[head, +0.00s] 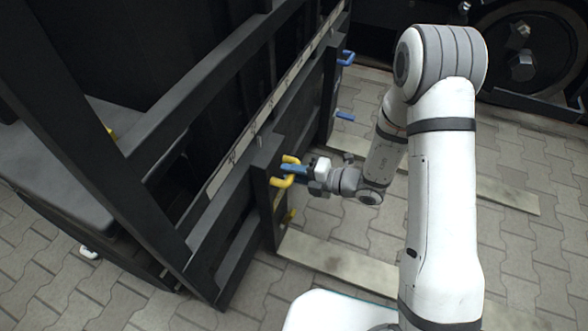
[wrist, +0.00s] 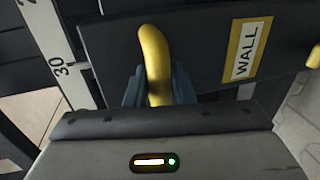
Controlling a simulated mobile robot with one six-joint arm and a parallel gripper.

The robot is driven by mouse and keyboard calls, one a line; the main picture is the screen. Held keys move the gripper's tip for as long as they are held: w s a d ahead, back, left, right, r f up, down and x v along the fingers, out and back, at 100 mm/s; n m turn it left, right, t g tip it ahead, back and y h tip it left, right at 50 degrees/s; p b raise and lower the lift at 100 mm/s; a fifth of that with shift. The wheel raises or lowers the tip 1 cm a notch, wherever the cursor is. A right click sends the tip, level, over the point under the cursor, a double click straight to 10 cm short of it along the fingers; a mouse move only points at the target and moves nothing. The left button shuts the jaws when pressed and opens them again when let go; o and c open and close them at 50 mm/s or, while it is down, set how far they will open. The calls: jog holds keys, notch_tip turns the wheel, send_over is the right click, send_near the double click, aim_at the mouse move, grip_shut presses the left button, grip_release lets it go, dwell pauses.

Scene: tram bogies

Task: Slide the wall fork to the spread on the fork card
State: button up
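The wall fork is the dark upright (head: 267,190) with a yellow handle (head: 281,183) on the carriage. In the wrist view its dark face (wrist: 205,50) bears a yellow-edged WALL label (wrist: 246,49). My gripper (head: 291,171) is at the handle; its blue fingers (wrist: 158,88) lie on both sides of the yellow bar (wrist: 154,55), close against it, and look shut on it. A pale scale strip (head: 235,160) runs along the carriage; the wrist view shows a 30 mark on it (wrist: 66,70). I cannot make out a fork card.
Another dark upright with blue handles (head: 345,58) stands farther back on the carriage. A second yellow grip (head: 289,216) is low on the near upright. Pale boards (head: 335,262) lie on the paved floor. A large dark wheel (head: 525,60) stands at the back right.

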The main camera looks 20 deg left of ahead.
jog(key=o, duration=0.3)
jog(key=shift+o, duration=0.2)
jog(key=p+v, duration=0.2)
jog(key=v, duration=0.5)
jog(key=shift+d+p, duration=0.35)
jog(key=shift+d, duration=0.1)
jog(key=shift+r, duration=0.1)
